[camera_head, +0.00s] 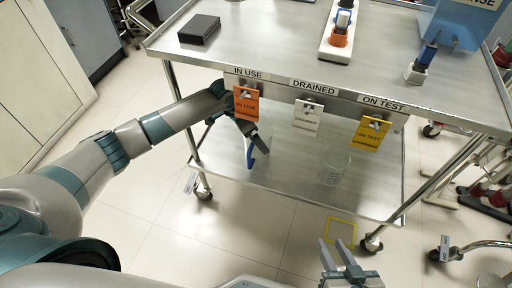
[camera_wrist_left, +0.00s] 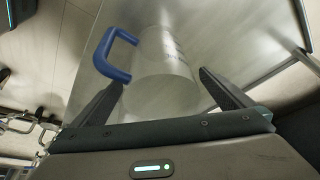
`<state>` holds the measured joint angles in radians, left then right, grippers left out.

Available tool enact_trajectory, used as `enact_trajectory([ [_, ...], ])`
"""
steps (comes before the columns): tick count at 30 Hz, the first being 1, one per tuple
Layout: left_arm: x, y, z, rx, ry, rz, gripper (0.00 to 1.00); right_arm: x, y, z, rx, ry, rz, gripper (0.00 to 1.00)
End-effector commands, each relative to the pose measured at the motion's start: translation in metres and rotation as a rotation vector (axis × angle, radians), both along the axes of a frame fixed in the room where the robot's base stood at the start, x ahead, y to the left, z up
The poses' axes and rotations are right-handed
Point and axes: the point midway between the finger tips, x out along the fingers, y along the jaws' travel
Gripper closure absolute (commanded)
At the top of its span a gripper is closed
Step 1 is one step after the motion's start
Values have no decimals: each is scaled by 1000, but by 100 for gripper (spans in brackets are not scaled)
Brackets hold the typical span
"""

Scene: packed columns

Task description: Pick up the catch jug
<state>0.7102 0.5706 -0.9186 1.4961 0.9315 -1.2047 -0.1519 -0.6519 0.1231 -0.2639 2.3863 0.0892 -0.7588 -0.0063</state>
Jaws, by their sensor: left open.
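The catch jug (camera_wrist_left: 165,75) is a clear, see-through jug with a blue handle (camera_wrist_left: 112,54). In the left wrist view it lies between the two dark fingers of my left gripper (camera_wrist_left: 161,80), which are apart, one on each side. Whether they touch it I cannot tell. In the head view the blue handle (camera_head: 251,156) shows just below my left gripper (camera_head: 247,138), at the cart's lower shelf; the clear body is hard to make out. My right gripper (camera_head: 332,241) is open and empty at the bottom of the head view, in front of the cart.
The cart's steel top (camera_head: 270,50) overhangs the lower shelf (camera_head: 300,180). Orange (camera_head: 246,103), white (camera_head: 307,116) and yellow (camera_head: 371,132) tags hang from its edge. A clear beaker (camera_head: 335,167) stands on the shelf to the right. Shelf space between beaker and handle looks clear.

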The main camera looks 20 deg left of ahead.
Motion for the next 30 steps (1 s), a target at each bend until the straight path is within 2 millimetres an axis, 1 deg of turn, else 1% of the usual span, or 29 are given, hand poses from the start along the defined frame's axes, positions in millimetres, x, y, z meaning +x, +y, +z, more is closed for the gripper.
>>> enact_trajectory([
  [8,0,0,0,0,0,0,0,0,0,0,-1,1,-1,69],
  [9,0,0,0,0,0,0,10,0,0,0,-1,1,-1,69],
  [11,0,0,0,0,0,0,24,0,0,0,-1,2,-1,69],
  [12,0,0,0,0,0,0,33,0,-1,-1,-1,2,-1,69],
  [15,0,0,0,0,0,0,55,0,-1,-1,-1,2,-1,69],
  [24,0,0,2,0,-1,0,55,0,-1,0,-2,4,0,69],
  [28,1,0,8,-1,-2,0,55,-2,-2,-1,-5,18,0,69],
  [30,1,0,13,0,-1,0,55,-5,-4,-5,-12,47,-1,69],
])
